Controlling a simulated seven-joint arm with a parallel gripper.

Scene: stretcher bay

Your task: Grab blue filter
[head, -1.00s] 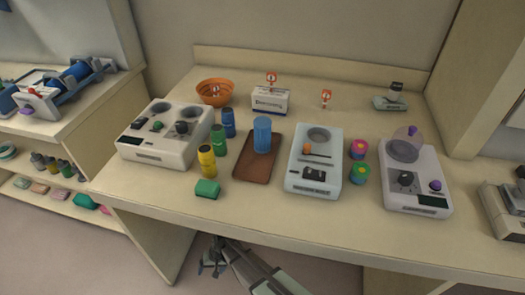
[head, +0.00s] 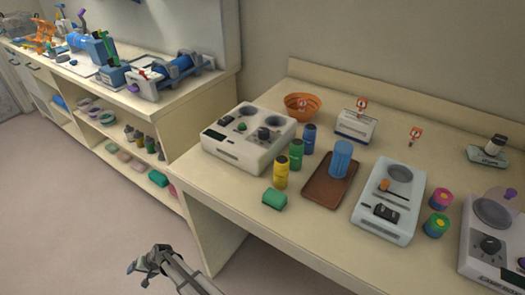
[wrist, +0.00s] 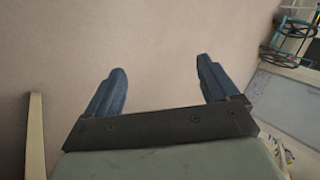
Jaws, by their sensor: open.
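A blue ribbed cylinder (head: 342,158) stands upright on a brown tray (head: 318,192) on the bench; it could be the blue filter. A smaller dark blue bottle (head: 309,138) stands behind a green bottle (head: 296,154) and a yellow bottle (head: 281,173), left of the tray. I see no label naming any of them as a filter. My gripper (head: 145,260) is below and in front of the bench, well apart from these things. In the wrist view my gripper (wrist: 161,75) has its two blue fingers spread, with nothing between them.
A white device (head: 235,155) and an orange bowl (head: 303,112) stand left and behind. A pale device (head: 380,228) is right of the tray. A green block (head: 275,200) lies near the front edge. Shelves (head: 100,135) stand at left; the floor between is clear.

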